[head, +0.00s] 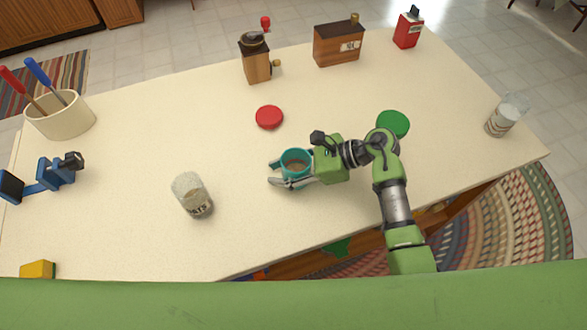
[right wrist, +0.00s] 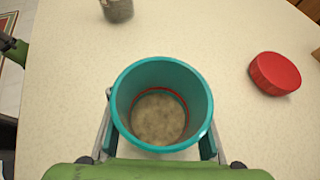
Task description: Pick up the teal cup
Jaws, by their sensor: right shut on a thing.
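The teal cup (head: 296,161) stands near the middle of the table in the head view, with its open top facing up. In the right wrist view the teal cup (right wrist: 162,72) fills the centre, and a greyish-brown content or bottom shows inside, with a red ring around it. My right gripper (head: 278,172) is shut on the cup, with one finger on each side of it. I cannot tell whether the cup touches the table.
A glass jar (head: 192,194) stands left of the cup. A red lid (head: 269,117) lies behind it and a green lid (head: 394,124) to the right. A grinder (head: 256,62), wooden box (head: 338,46) and red container (head: 408,30) line the back. Another jar (head: 505,115) stands at right.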

